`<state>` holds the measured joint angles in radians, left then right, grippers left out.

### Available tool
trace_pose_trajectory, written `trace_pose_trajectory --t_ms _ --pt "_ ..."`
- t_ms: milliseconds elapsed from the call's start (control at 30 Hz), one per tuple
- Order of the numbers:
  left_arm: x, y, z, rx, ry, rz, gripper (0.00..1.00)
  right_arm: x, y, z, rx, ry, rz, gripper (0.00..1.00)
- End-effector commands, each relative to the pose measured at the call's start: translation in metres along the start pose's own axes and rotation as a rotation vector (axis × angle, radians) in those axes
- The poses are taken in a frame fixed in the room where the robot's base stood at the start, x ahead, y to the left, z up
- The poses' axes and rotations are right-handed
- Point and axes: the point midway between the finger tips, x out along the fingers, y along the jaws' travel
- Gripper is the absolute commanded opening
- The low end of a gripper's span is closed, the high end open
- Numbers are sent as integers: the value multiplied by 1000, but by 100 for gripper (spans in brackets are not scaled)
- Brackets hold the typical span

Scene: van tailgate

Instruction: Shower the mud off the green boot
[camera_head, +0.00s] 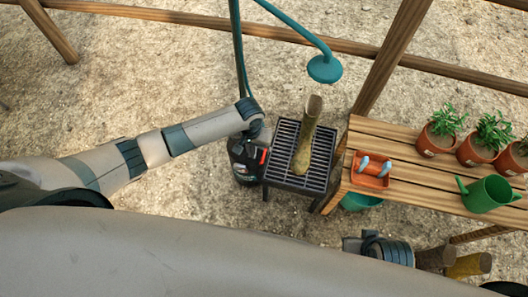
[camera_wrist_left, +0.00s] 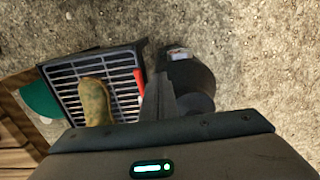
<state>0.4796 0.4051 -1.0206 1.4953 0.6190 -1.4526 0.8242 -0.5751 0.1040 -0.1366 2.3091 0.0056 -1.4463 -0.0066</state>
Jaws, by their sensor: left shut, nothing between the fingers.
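The boot (camera_head: 303,150) is olive and brown with mud and rests on a slatted grate (camera_head: 285,135). The boot (camera_wrist_left: 95,103) and grate (camera_wrist_left: 126,64) also show in the left wrist view. A teal shower head (camera_head: 324,69) hangs above and right of the boot, with no water visible. My left gripper (camera_head: 252,150) is left of the grate, its fingers shut and empty in the wrist view (camera_wrist_left: 158,100). A red lever (camera_wrist_left: 139,84) lies beside the fingers; contact is unclear. My right gripper (camera_head: 378,247) is partly visible low, its fingertips hidden.
A wooden bench (camera_head: 415,170) right of the grate holds an orange tray (camera_head: 371,181), several potted plants (camera_head: 441,128) and a green watering can (camera_head: 487,194). A green bowl (camera_head: 360,201) sits below it. Another boot (camera_head: 468,265) is low right. Wooden rails cross the back.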

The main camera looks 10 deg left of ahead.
Motion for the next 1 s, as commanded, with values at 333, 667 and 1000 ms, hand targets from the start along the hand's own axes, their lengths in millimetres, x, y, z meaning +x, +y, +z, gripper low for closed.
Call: trace_pose_trajectory --t_ms 333,667,1000 --pt "18 0 0 0 0 0 0 5 0 3 1 -3 0 0" --pt "34 0 0 -1 -1 0 0 10 0 5 1 -3 0 0" --pt "39 0 0 1 0 1 0 11 0 5 1 -3 0 0"
